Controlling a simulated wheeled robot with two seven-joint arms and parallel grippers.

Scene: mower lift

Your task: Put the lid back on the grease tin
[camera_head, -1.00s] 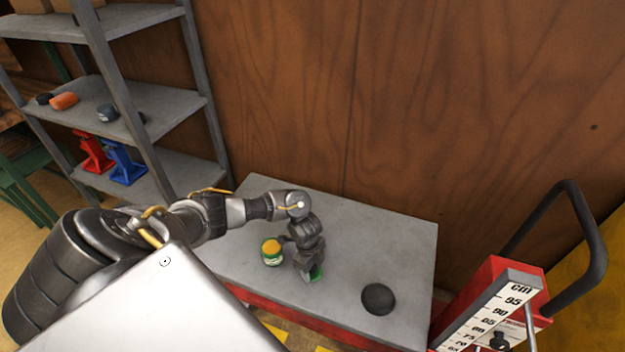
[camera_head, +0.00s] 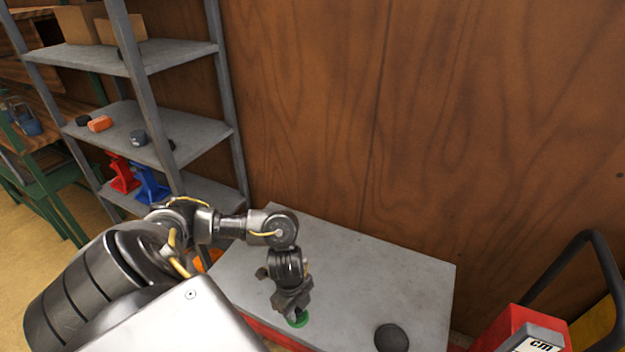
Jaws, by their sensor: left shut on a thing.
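My left gripper (camera_head: 292,308) points down over the grey lift table (camera_head: 345,260), near its front edge. It is shut on a green piece, which looks like the lid (camera_head: 301,320), at the fingertips. Only a small green part shows. The grease tin, green and white with a yellow-orange top in the earlier view, cannot be made out now; my gripper and wrist cover that area. I cannot tell whether the lid touches the tin. My right gripper is not in view.
A black round disc (camera_head: 391,338) lies on the table to the right. A red post with a cm scale (camera_head: 540,342) and a black handle (camera_head: 590,240) stand at the right. A grey shelf (camera_head: 150,136) stands at the back left. The table's back right is clear.

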